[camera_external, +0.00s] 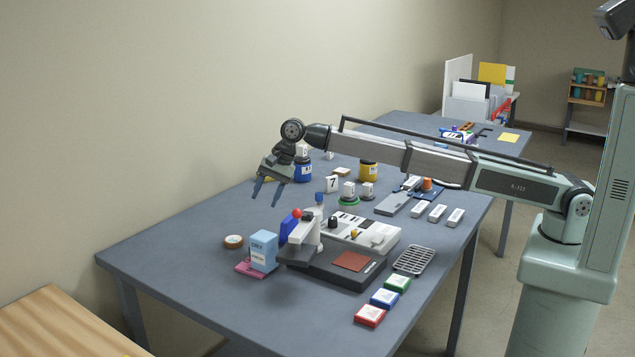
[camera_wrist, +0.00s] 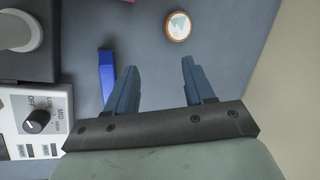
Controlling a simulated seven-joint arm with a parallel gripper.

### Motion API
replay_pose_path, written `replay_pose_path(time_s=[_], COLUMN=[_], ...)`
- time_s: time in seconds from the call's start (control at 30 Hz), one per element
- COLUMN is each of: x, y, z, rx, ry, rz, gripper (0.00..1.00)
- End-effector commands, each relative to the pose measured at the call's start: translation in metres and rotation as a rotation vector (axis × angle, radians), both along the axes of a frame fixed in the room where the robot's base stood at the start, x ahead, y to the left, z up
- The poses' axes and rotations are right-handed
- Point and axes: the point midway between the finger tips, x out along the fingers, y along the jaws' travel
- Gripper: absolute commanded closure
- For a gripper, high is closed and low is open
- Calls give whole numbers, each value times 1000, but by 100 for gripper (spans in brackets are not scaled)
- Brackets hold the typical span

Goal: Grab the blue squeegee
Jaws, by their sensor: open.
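A blue piece (camera_external: 289,228), which looks like the blue squeegee, shows behind the left end of the machine with the red knob. The machine hides part of it. In the wrist view a blue bar (camera_wrist: 107,75), seemingly the same thing, lies left of my fingers, its lower end close to the left finger. My gripper (camera_external: 267,190) is open and empty, pointing down above the table, higher than the blue piece and left of it. In the wrist view its two blue fingers (camera_wrist: 160,66) are wide apart with bare table between them.
The machine's base (camera_external: 335,268) and white control panel (camera_wrist: 36,122) stand beside the blue piece. A light blue box (camera_external: 263,250) is in front, a round roll (camera_external: 233,242) to the left. Blue and yellow cans stand behind. The table's left part is clear.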

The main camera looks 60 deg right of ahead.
Motion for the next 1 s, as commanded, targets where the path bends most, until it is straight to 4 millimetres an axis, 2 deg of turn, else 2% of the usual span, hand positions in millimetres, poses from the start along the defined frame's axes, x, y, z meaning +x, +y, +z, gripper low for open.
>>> replay_pose_path(time_s=[0.03, 0.13, 0.23, 0.37, 0.47, 0.8, 1.0], x=[-5, -17, -26, -34, -36, -41, -42], y=[-23, -54, -76, -89, -90, -69, -61], z=[4, 11, 17, 22, 17, -34, -52], rx=[18, 41, 55, 61, 64, 61, 62], ry=[84, 231, 336, 409, 426, 425, 423], rz=[-49, -120, -166, -195, -201, -200, -199], gripper=[47, 47, 47, 47, 47, 47, 47])
